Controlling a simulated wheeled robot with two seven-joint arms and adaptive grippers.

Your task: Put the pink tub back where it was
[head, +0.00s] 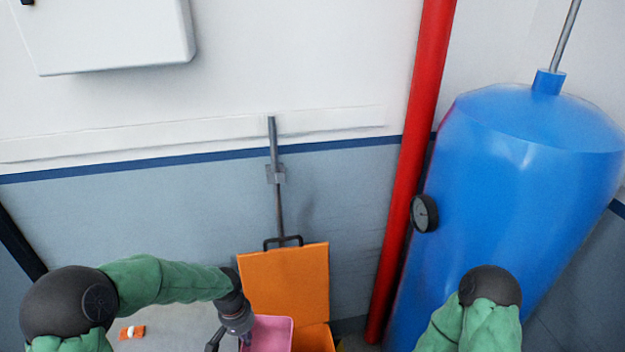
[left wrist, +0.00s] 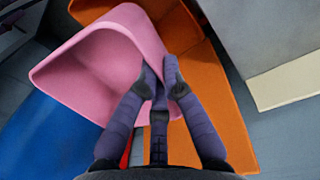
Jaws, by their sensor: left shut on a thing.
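The pink tub (head: 272,330) shows at the bottom edge of the head view, in front of an orange panel and partly cut off. In the left wrist view the tub (left wrist: 90,72) lies tilted, its open mouth towards the lower left. My left gripper (left wrist: 160,78) is shut on the tub's wall near its right side. In the head view the left gripper (head: 240,338) is at the tub's left edge, its fingertips mostly out of frame. My right gripper is out of view; only part of that arm shows.
An orange box (head: 315,340) with a raised orange lid (head: 288,275) stands against the wall behind the tub. A red pipe (head: 410,165) and a large blue tank (head: 510,190) stand to the right. A small orange object (head: 131,332) lies at lower left on otherwise bare floor.

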